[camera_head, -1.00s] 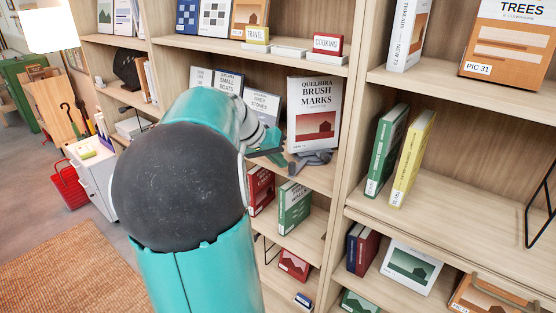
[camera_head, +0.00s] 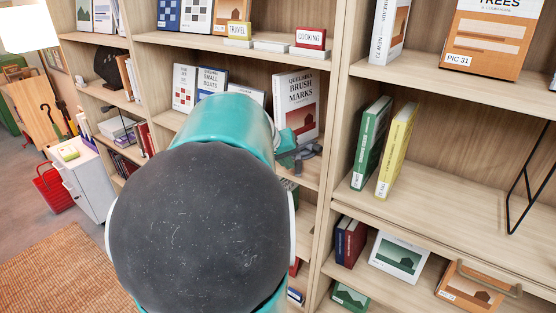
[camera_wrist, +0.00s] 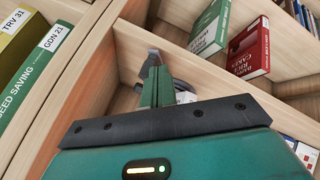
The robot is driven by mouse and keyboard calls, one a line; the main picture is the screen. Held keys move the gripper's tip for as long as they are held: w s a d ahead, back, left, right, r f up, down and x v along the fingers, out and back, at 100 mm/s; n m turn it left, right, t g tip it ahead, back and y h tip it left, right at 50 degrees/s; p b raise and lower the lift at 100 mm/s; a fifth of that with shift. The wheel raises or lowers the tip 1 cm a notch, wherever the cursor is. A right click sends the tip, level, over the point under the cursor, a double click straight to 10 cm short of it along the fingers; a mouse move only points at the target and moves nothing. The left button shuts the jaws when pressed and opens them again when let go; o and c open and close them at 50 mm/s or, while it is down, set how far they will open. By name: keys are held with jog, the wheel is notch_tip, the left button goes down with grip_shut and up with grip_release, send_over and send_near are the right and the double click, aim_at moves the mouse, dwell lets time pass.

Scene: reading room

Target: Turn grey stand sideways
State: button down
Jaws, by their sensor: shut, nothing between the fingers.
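The grey stand (camera_head: 305,153) is on the middle shelf, low at the front of the Brush Marks book (camera_head: 294,105), which stands upright with its cover outward. My gripper (camera_head: 287,139) is beside the stand's left side in the head view; my arm hides much of this area. In the wrist view my gripper's green fingers (camera_wrist: 157,88) are shut with nothing between them.
Left of the stand are the Small Boats book (camera_head: 210,82) and others, partly behind my arm. A shelf divider (camera_head: 335,120) rises close on the right. Green (camera_head: 371,143) and yellow (camera_head: 397,150) books lean beyond it. A red book (camera_wrist: 248,48) shows in the wrist view.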

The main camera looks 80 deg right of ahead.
jog(key=shift+s+d, duration=0.1)
jog(key=shift+s, duration=2)
jog(key=shift+s, duration=0.35)
jog(key=shift+w, duration=0.1)
